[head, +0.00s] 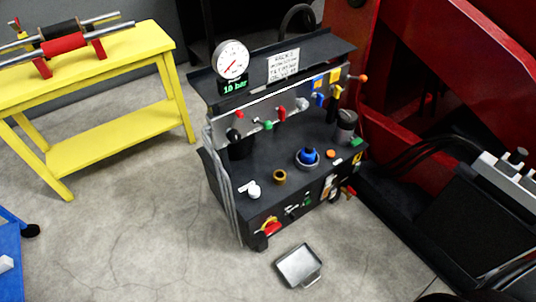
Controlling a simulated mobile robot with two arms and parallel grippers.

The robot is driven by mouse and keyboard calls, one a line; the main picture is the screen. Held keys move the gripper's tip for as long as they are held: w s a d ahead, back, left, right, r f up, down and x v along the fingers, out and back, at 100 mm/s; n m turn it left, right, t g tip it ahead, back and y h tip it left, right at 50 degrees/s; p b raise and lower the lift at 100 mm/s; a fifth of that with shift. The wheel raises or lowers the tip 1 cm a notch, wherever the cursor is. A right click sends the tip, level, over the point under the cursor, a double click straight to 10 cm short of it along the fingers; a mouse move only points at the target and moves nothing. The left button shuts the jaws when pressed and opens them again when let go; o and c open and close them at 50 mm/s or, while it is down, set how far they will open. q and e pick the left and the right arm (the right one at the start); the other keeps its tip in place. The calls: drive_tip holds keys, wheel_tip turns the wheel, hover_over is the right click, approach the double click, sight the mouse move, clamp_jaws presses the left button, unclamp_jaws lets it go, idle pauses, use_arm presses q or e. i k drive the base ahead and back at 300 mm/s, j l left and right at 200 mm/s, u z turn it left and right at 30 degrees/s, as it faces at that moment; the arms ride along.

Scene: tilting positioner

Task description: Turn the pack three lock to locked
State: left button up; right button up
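A dark power pack (262,180) stands on the floor in the middle of the head view. A white sign (283,66) on its upper panel is too small to read surely. A red rotary handle on a yellow plate (270,227) sits at the lower left of its front face. Small levers and a green part (307,201) sit to its right on the same face. I cannot tell which part is the lock or how it is set. Neither of my grippers shows.
A blue knob (308,156) and several small parts are on the pack's top. A metal tray (299,267) lies on the floor in front. A yellow bench (100,120) stands left; red machinery (450,90) is at right.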

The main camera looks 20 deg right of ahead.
sight(293, 216)
drive_tip(key=z, duration=0.8)
